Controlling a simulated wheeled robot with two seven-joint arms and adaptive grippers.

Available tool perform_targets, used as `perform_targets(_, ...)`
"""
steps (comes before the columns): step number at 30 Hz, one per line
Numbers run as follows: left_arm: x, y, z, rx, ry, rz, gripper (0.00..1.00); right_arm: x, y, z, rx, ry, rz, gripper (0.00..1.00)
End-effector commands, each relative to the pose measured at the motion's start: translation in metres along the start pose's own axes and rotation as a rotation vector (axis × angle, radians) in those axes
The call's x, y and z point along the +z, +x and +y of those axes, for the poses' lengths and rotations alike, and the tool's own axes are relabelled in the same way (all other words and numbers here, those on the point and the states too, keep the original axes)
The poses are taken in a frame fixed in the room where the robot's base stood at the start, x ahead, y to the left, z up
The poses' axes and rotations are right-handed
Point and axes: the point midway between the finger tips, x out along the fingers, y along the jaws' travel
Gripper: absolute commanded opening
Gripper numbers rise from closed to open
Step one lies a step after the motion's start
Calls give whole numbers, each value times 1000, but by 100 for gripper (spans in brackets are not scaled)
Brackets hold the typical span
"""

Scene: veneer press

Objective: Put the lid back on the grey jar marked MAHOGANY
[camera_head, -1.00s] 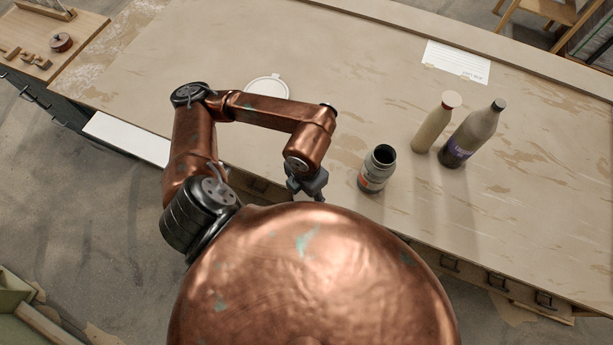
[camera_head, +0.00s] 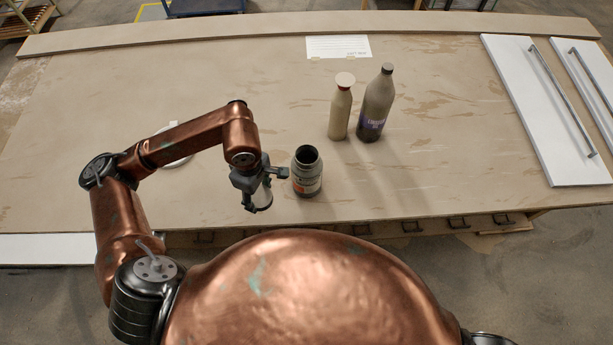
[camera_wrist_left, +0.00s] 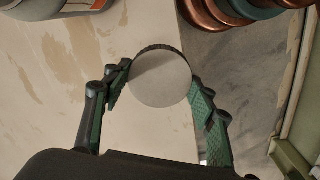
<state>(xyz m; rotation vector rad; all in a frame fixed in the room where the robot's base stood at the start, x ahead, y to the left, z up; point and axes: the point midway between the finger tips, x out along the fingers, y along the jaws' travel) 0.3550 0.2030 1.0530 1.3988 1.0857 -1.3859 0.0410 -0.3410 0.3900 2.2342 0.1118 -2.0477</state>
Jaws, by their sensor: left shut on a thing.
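The grey jar (camera_head: 307,180) stands upright and uncovered on the bench, its dark mouth facing up. Its label has an orange part; the lettering is too small to read. My left gripper (camera_head: 260,192) is just left of the jar, close to the bench's front edge. In the left wrist view its fingers are shut on a round grey lid (camera_wrist_left: 160,78), gripped at opposite sides of the rim. Part of the jar (camera_wrist_left: 35,8) shows at that view's top left corner. My right gripper is not in view.
A cream bottle (camera_head: 340,112) and a taller bottle with a purple label (camera_head: 376,105) stand behind and right of the jar. A round white disc (camera_head: 178,162) lies partly behind my left arm. White panels with bar handles (camera_head: 545,115) lie at the right. The bench (camera_head: 430,170) is clear right of the jar.

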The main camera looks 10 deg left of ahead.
Motion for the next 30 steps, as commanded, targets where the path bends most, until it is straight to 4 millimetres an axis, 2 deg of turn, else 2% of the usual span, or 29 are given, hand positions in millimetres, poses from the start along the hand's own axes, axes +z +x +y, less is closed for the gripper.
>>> perform_targets(9, -13, 9, 38, 0, 678, -4, 45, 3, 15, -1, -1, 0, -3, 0)
perform_targets(16, -22, 12, 59, 3, 1098, -7, 45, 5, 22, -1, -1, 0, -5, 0)
perform_targets(22, -25, 12, 67, 5, 1285, -9, 45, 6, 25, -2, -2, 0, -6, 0)
perform_targets(30, -26, 12, 68, 6, 1321, -9, 45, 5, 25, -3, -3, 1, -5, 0)
